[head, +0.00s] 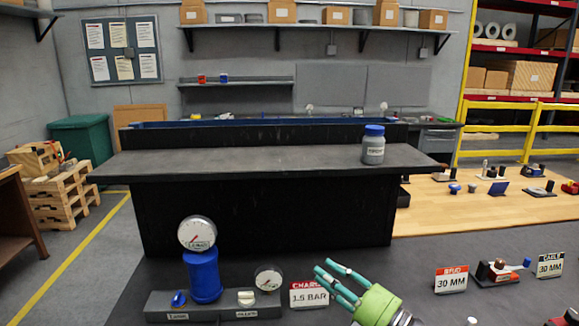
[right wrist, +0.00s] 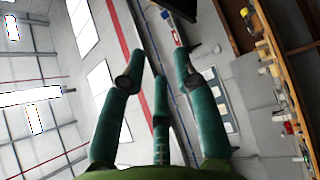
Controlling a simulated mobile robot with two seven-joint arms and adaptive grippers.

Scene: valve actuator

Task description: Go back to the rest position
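My right gripper (head: 328,277) has a green palm and teal fingers and is in the lower middle of the head view. It is just right of the valve station and appears above the grey bench. In the right wrist view the fingers (right wrist: 158,75) are spread apart with nothing between them, so it is open and empty. My left gripper is not in view. The valve station (head: 160,305) carries a blue cylinder (head: 205,277) with a round gauge (head: 197,233) on top, a second gauge (head: 268,278), a blue knob (head: 178,299) and a pale knob (head: 246,298).
A "1.5 BAR" sign (head: 309,296) stands close beside my right gripper. Two "30 MM" signs (head: 451,281) (head: 550,265) and a small fixture (head: 497,272) stand further right. A blue-lidded jar (head: 373,145) is on the dark raised shelf (head: 250,160) behind.

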